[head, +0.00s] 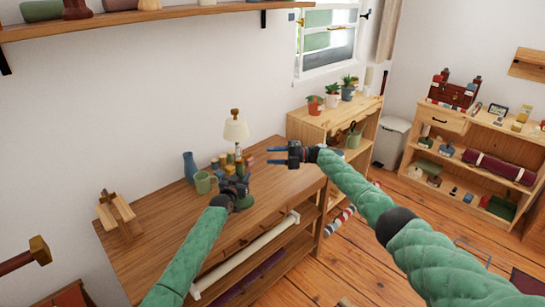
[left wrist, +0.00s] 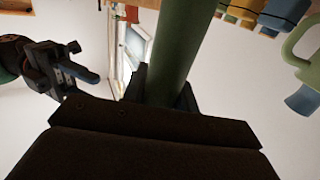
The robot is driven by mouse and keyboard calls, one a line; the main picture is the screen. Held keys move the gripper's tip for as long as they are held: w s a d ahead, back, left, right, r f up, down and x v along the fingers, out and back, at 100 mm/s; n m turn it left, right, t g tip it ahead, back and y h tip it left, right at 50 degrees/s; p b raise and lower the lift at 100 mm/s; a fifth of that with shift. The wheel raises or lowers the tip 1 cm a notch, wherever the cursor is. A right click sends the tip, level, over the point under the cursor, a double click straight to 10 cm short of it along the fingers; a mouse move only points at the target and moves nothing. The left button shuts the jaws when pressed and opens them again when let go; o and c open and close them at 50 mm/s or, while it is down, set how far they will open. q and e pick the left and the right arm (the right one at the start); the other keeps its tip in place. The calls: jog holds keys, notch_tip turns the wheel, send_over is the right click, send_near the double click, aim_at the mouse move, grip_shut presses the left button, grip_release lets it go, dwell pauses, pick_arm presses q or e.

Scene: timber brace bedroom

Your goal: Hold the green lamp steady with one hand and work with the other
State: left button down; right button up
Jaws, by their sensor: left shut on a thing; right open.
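The green lamp (head: 243,203) stands on the wooden desk, with a cream shade (head: 236,130) and a wooden knob on top. My left gripper (head: 238,176) is shut on its green stem and partly hides the stem and base. In the left wrist view the green stem (left wrist: 172,45) runs between the dark fingers. My right gripper (head: 270,155) is open and empty, in the air to the right of the lamp at about stem height. It also shows at the left of the left wrist view (left wrist: 84,62).
A green mug (head: 203,183), a blue bottle (head: 189,164) and several small coloured items (head: 221,161) stand close behind and left of the lamp. A wooden stand (head: 118,212) is at the desk's left end. The desk's front right (head: 285,185) is clear. A shelf unit (head: 305,118) adjoins on the right.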

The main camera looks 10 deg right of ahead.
pick_arm(q)
jog(key=c, duration=1)
grip_release()
jog(key=shift+s, duration=0.1)
